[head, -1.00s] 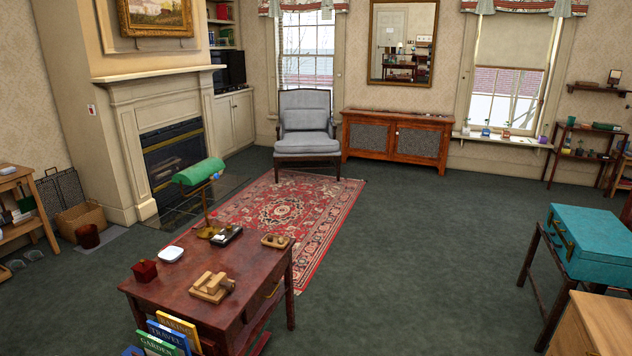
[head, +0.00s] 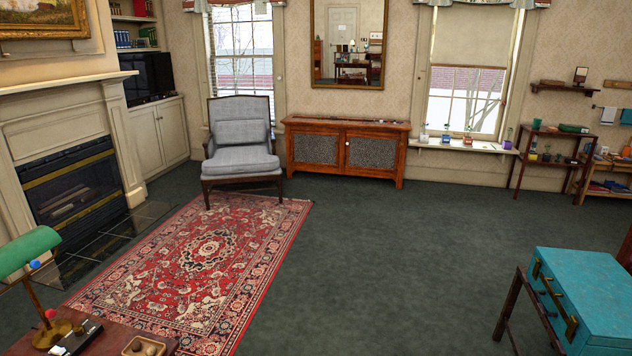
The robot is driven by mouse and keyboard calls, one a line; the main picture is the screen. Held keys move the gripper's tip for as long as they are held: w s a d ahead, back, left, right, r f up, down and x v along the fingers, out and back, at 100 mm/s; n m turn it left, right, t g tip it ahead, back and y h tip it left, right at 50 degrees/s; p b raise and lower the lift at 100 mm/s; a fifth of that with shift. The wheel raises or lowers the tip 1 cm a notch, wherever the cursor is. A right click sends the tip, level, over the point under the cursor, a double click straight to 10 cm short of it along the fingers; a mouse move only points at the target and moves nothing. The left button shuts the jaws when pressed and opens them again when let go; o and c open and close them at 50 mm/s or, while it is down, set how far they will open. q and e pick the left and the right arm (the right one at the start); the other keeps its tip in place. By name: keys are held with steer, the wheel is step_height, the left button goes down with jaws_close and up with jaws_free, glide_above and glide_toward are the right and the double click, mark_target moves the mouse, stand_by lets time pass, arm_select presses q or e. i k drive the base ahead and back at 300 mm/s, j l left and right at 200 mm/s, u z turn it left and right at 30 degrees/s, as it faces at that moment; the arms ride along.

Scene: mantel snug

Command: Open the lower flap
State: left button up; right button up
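I cannot make out a part that is clearly a lower flap. A low wooden cabinet (head: 346,121) with two patterned grey door panels stands under the mirror, and its doors look shut. A cream built-in cupboard (head: 160,134) beside the fireplace has its doors shut. A teal case (head: 585,290) with brass fittings sits shut on a dark stand at the lower right. Neither of my grippers is in view.
A grey armchair (head: 240,148) stands behind a red patterned rug (head: 205,255). A desk (head: 110,342) with a green lamp (head: 28,250) fills the lower left corner. A small shelf unit (head: 545,160) stands at the far right. The green carpet (head: 400,255) is clear in the middle.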

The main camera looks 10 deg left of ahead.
mark_target(67, 232)
steer(key=i+u, duration=0.15)
steer(key=i, duration=0.4)
steer(key=i+u, duration=0.1)
steer(key=i, duration=0.45)
steer(key=i+l+u, duration=0.15)
steer(key=i, duration=0.4)
steer(key=i+l+u, duration=0.1)
steer(key=i, duration=0.5)
steer(key=i+j+u, duration=0.25)
steer(key=i+u, duration=0.15)
steer(key=i+j+u, duration=0.1)
steer(key=i+u, duration=0.75)
steer(key=i+l+u, duration=0.25)
steer(key=i+u, duration=0.15)
steer(key=i+l+u, duration=0.4)
steer(key=i+j, duration=0.2)
steer(key=i, duration=0.55)
steer(key=i+j+u, duration=0.1)
steer(key=i, duration=0.65)
steer(key=i+j+u, duration=0.1)
steer(key=i+j, duration=0.15)
steer(key=i, duration=0.5)
